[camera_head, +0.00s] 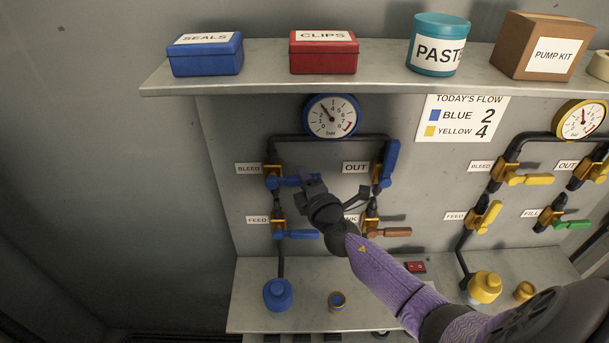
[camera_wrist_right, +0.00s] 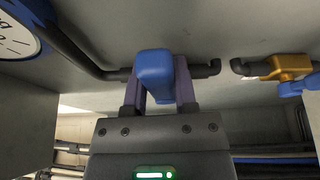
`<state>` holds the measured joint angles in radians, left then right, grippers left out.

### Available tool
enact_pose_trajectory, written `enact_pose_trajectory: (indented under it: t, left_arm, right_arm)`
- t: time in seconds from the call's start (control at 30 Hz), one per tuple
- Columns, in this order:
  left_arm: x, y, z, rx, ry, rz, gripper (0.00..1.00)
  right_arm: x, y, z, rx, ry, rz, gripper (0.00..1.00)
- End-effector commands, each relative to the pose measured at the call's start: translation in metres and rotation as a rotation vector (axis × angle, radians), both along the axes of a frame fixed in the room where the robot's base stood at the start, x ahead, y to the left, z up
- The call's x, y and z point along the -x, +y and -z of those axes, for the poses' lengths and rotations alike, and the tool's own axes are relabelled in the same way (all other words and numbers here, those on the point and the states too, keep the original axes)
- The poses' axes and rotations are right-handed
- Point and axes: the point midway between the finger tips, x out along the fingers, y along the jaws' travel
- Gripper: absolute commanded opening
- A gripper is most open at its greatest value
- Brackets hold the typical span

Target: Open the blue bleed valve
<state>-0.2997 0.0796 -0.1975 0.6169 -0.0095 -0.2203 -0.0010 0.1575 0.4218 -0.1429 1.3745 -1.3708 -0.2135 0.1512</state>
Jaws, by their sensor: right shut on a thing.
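The blue bleed valve (camera_head: 272,170) sits on the upper left of the blue circuit, beside the BLEED label (camera_head: 248,169). It has an orange-brown body on a vertical dark pipe. Its blue handle (camera_head: 279,182) points right, roughly across the pipe. My right gripper (camera_head: 303,181) is shut on the outer end of this handle, hiding part of it. In the right wrist view the blue handle (camera_wrist_right: 154,75) sits between the two fingers of the right gripper (camera_wrist_right: 158,92). My left gripper is not in view.
The blue feed valve handle (camera_head: 300,234) lies just below. The blue out handle (camera_head: 390,163) stands upright at right, with a brown handle (camera_head: 392,232) below. A gauge (camera_head: 331,116) and a shelf (camera_head: 260,83) with boxes are above. A blue bottle (camera_head: 278,294) stands on the lower ledge.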

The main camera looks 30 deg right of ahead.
Motion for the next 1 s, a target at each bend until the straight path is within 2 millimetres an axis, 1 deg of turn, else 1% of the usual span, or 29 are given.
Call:
enact_pose_trajectory:
  t: [0.03, 0.3, 0.5, 0.8, 1.0]
  left_arm:
    - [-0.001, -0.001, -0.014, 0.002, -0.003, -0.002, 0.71]
    - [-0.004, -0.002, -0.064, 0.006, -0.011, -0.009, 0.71]
    - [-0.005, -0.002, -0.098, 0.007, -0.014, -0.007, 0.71]
    - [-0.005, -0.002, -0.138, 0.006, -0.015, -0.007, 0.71]
    - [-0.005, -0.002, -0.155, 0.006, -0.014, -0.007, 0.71]
  right_arm:
    - [0.0, 0.0, -0.01, 0.027, 0.017, -0.001, 0.0]
    - [-0.002, 0.004, -0.028, 0.234, 0.145, -0.001, 0.0]
    - [-0.006, 0.009, -0.039, 0.394, 0.243, -0.001, 0.0]
    - [-0.012, 0.02, -0.051, 0.636, 0.392, -0.001, 0.0]
    - [-0.018, 0.029, -0.057, 0.799, 0.49, 0.0, 0.0]
